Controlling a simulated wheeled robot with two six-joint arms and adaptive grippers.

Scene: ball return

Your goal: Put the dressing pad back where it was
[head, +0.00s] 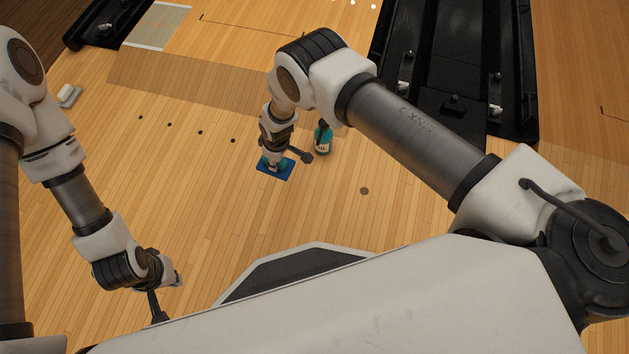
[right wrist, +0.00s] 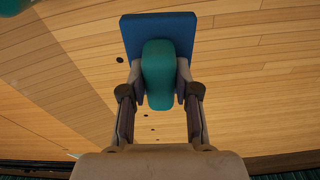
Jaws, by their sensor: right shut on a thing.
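The dressing pad (head: 276,172) appears as a flat blue square with a rounded teal grip on top. In the right wrist view its blue square (right wrist: 133,32) lies beyond the teal grip (right wrist: 159,75). My right gripper (head: 275,161) points down over it and is shut on the teal grip, with one finger on each side (right wrist: 159,88). The pad is at or close above the wooden floor; I cannot tell if it touches. My left gripper (head: 177,279) hangs low at the left, away from the pad, and its fingers are too small and hidden to read.
A teal bottle with a dark top (head: 323,138) stands just right of the pad. A small white object (head: 69,95) lies on the floor at the far left. Black ball-return machinery (head: 440,70) stands at the upper right. The floor left of the pad is clear.

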